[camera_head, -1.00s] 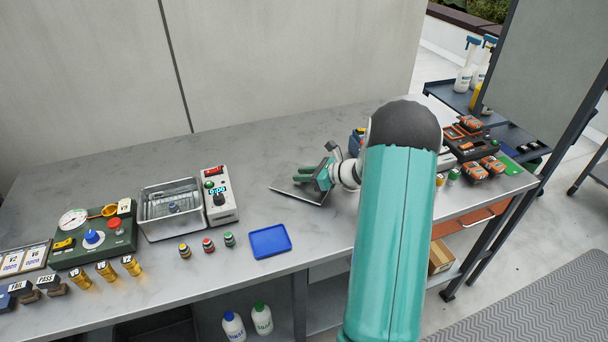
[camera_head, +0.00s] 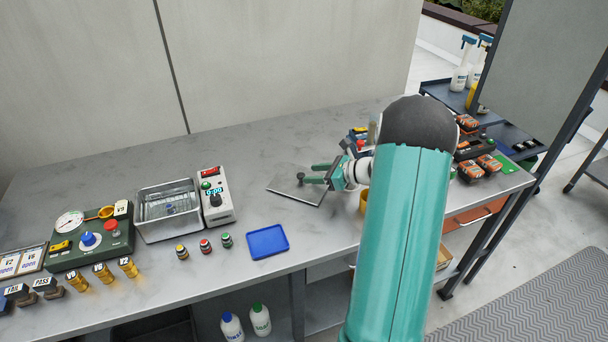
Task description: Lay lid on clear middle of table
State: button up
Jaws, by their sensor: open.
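The lid (camera_head: 284,185) is a thin grey metal plate with a dark knob (camera_head: 301,177). It lies flat on the clear middle of the table (camera_head: 300,238), behind and right of the blue tray. My gripper (camera_head: 316,174) is open just right of the knob, its green fingers over the lid's right part. The fingers look clear of the knob, though the exact gap is hard to tell. My arm comes in from the right and hides part of the table.
An open metal bath (camera_head: 141,220) stands left beside a white control box (camera_head: 222,185). A blue tray (camera_head: 268,241) and several small capped vials (camera_head: 205,246) are in front. A green gauge panel (camera_head: 70,256) is far left. Orange-topped items (camera_head: 487,163) crowd the right end.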

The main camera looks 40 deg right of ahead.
jog(key=v, duration=0.6)
jog(key=shift+s, duration=0.15)
jog(key=s+a+r+n+g, duration=0.2)
jog(key=a+r+n, duration=0.25)
jog(key=a, duration=0.35)
jog(key=s+a+r+n+g, duration=0.1)
jog(key=a+r+n+g, duration=0.2)
jog(key=a+n, duration=0.3)
jog(key=s+a+r+n+g, duration=0.2)
jog(key=a+r+n, duration=0.1)
jog(key=a, duration=0.6)
jog(key=s+a+r+n+h, duration=0.3)
jog(key=s+a+n, duration=0.2)
jog(key=s+n, duration=0.2)
jog(key=s+a+r+n+t+h, duration=0.1)
jog(key=s+a+r+n+h, duration=0.1)
jog(key=s+a+n, duration=0.3)
jog(key=s+n+h, duration=0.1)
jog(key=s+n, duration=0.2)
jog(key=n, duration=0.1)
jog(key=shift+a+r+h, duration=0.3)
jog(key=shift+a+r, duration=0.05)
jog(key=shift+r, duration=0.05)
